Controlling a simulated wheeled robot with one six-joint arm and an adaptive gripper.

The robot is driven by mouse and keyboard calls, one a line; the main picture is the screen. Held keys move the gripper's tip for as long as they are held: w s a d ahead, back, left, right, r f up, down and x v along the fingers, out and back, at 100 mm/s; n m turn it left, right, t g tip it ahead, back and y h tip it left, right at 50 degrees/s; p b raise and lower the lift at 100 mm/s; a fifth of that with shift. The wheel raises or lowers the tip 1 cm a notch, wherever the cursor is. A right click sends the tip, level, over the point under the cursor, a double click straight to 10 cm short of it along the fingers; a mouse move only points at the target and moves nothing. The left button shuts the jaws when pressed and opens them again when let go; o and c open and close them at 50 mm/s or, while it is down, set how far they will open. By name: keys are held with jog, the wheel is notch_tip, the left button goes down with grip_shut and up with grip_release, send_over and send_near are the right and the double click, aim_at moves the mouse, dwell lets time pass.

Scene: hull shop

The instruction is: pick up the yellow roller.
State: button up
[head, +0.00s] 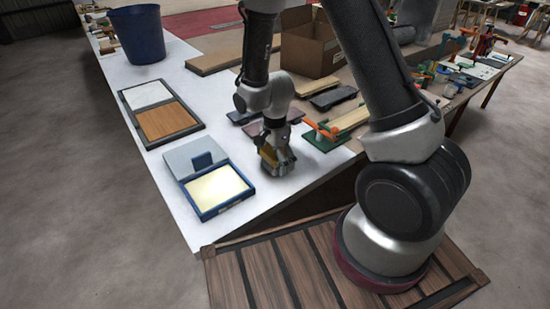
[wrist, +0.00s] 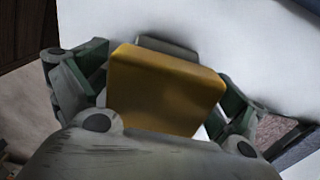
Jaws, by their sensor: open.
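The yellow roller (wrist: 166,88) fills the middle of the wrist view as a yellow block with rounded edges. A small grey part shows just beyond its far edge. In the head view the yellow roller (head: 268,156) is on the white table top, partly hidden by my gripper (head: 277,163). My gripper is low over the table with its fingers open, one on each side of the roller. In the wrist view a gap shows between the roller and the fingers of my gripper (wrist: 160,85); contact is hard to judge.
A blue tray with a pale pad (head: 216,187) stands left of my gripper, and a two-panel board (head: 166,122) lies behind it. A green fixture with an orange clamp (head: 322,137) is close on the right. A cardboard box (head: 307,50) and blue bucket (head: 139,35) stand farther back.

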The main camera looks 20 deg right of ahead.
jog(key=shift+f, duration=0.1)
jog(key=shift+c, duration=0.2)
jog(key=c, duration=1.5)
notch_tip(320, 180, up, 10)
jog(key=shift+r, duration=0.1)
